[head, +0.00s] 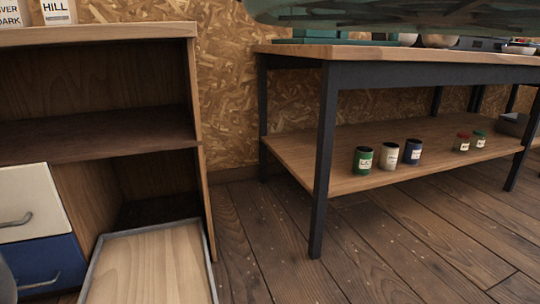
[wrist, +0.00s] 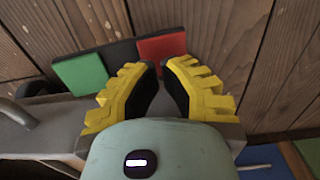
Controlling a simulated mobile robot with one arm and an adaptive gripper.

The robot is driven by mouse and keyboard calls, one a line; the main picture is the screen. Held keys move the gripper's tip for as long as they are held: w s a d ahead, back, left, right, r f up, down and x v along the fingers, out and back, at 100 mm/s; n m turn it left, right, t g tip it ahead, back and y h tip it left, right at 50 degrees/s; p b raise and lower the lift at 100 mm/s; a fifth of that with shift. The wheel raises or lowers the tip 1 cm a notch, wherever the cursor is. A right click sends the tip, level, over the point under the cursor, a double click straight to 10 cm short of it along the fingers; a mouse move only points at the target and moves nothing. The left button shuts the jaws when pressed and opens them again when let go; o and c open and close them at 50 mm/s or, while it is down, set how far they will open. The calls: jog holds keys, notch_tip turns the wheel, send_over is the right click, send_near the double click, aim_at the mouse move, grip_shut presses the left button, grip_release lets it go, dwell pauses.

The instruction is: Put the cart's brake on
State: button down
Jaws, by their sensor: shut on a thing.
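The cart's wooden top with its grey rim (head: 93,268) shows at the bottom left of the head view, beside the shelf unit. In the wrist view the cart's grey edge (wrist: 28,140) runs along the left, with a dark wheel partly seen beyond it. A dark brake pedal bar (wrist: 120,55) carries a green pad (wrist: 82,77) on the left and a red pad (wrist: 160,45) on the right. My gripper (wrist: 162,68), with yellow fingers, is at the red end and shut on the pedal. The exact contact is hidden behind the fingers. The head view does not show the gripper or pedal.
A wooden shelf unit (head: 90,140) with a white and a blue drawer stands left. A dark-legged workbench (head: 410,72) stands right, with several small cans on its lower shelf (head: 350,178). Bare plank floor (head: 290,265) lies between the cart and the bench.

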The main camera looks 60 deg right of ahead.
jog(key=shift+r+p, duration=2.15)
jog(key=shift+r, duration=0.4)
